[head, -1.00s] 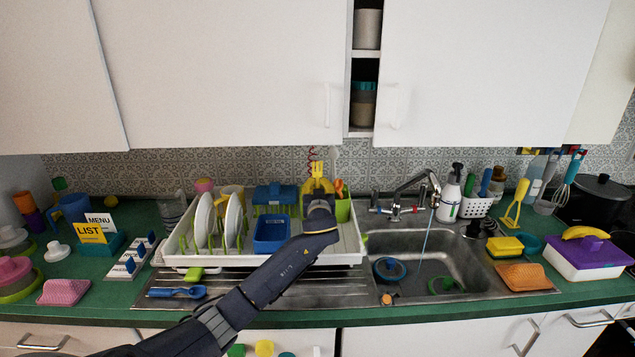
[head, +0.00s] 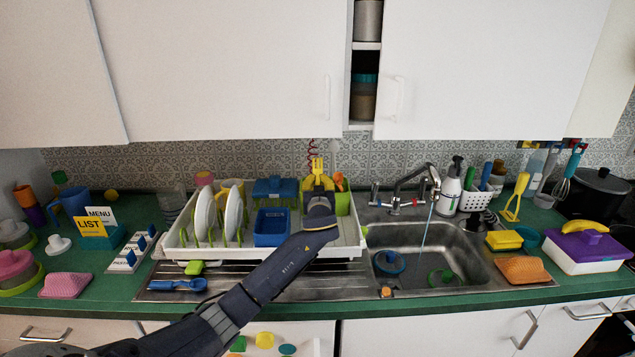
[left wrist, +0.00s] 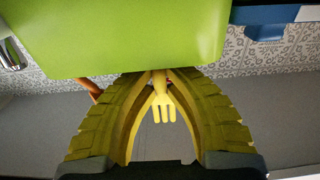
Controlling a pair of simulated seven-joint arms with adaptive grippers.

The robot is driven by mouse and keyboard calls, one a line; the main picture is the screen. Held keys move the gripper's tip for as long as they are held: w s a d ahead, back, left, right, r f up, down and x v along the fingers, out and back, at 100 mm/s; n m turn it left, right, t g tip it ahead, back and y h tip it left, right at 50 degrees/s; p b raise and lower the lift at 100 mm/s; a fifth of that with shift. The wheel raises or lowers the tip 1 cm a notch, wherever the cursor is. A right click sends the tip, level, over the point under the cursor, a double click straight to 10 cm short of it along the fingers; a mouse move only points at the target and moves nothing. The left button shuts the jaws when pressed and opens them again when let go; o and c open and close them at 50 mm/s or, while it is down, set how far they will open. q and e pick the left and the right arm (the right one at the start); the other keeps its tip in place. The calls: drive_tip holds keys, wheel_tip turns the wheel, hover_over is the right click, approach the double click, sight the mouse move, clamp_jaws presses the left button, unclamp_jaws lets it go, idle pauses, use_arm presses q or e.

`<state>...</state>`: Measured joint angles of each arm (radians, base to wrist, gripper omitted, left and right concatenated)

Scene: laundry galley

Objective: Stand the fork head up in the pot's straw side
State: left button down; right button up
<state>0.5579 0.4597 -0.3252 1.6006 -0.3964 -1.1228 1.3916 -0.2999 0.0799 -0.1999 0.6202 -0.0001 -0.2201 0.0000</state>
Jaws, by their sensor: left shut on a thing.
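The yellow fork (head: 317,166) stands with its tines up above my left gripper (head: 318,182). My left gripper is shut on it; in the left wrist view, which looks inverted, the fork (left wrist: 162,106) shows between the yellow fingers. The green pot (head: 343,204) stands at the right end of the dish rack, just right of the gripper. Its green wall also fills the top of the left wrist view (left wrist: 130,38). An orange utensil (head: 339,181) rises from the pot. The fork's lower end and the pot's inside are hidden. My right gripper is out of view.
The white dish rack (head: 345,247) holds plates (head: 234,211) and a blue tub (head: 271,228) left of the gripper. A red coil (head: 312,151) rises behind the fork. The tap (head: 412,180) and sink (head: 424,288) lie to the right, with water running.

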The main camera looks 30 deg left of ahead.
use_arm(q)
drive_tip(key=shift+f, duration=0.45)
drive_tip(key=c, duration=1.4)
unclamp_jaws()
drive_tip(key=shift+s+d, duration=0.1)
drive_tip(key=shift+v, duration=2.15)
drive_tip(key=shift+s+f, duration=0.1)
